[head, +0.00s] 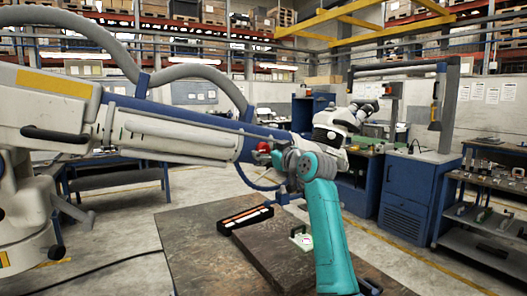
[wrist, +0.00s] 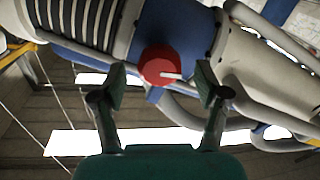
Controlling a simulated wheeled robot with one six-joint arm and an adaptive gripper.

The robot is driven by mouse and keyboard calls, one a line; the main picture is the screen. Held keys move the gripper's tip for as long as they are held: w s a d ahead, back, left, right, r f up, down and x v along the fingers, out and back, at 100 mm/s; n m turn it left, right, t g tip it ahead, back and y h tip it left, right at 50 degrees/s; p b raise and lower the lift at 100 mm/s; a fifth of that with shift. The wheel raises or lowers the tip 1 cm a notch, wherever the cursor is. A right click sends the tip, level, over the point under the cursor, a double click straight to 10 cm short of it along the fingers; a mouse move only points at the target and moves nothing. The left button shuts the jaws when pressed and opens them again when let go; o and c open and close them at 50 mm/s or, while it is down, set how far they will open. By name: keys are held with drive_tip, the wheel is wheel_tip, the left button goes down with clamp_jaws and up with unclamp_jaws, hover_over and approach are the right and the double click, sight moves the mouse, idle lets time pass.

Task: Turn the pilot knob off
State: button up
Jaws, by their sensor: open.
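The white pointer points to the right in that view. I cannot tell whether any finger touches the knob.
A table (head: 195,250) stands below, with a dark board (head: 265,245) and a black tray (head: 245,217) on it. Grey hoses (wrist: 185,105) run close to the knob. Blue cabinets (head: 407,190) stand behind.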

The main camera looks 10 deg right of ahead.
drive_tip(key=shift+x, duration=1.25)
drive_tip(key=c, duration=1.1)
drive_tip(key=shift+c, duration=0.3)
